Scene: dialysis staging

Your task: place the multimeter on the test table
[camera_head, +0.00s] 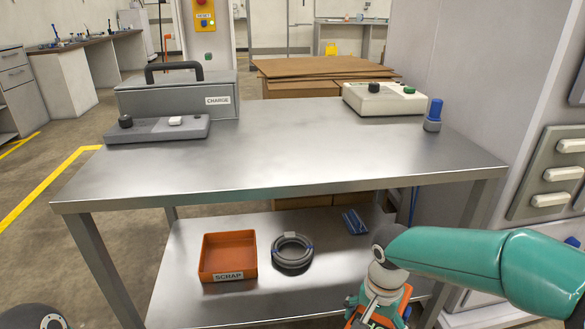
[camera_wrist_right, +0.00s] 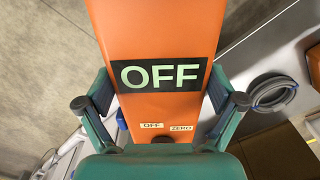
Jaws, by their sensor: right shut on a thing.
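The multimeter (camera_wrist_right: 155,35) is orange with a black display reading OFF and small OFF and ZERO labels. My right gripper (camera_wrist_right: 162,102) is shut on it, with a finger on each side. In the head view the gripper (camera_head: 379,298) is low at the right, in front of the table and below its top, and only a little of the orange multimeter (camera_head: 398,304) shows. The test table (camera_head: 280,155) is a steel table with a wide clear top and a lower shelf. My left gripper is not in view.
On the tabletop stand a grey CHARGE case (camera_head: 170,98), a grey box with a knob (camera_head: 155,132), a cream box (camera_head: 385,103) and a blue-topped item (camera_head: 433,115). The lower shelf holds an orange SCRAP bin (camera_head: 228,250), a coiled cable (camera_head: 291,254) and a blue item (camera_head: 355,222).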

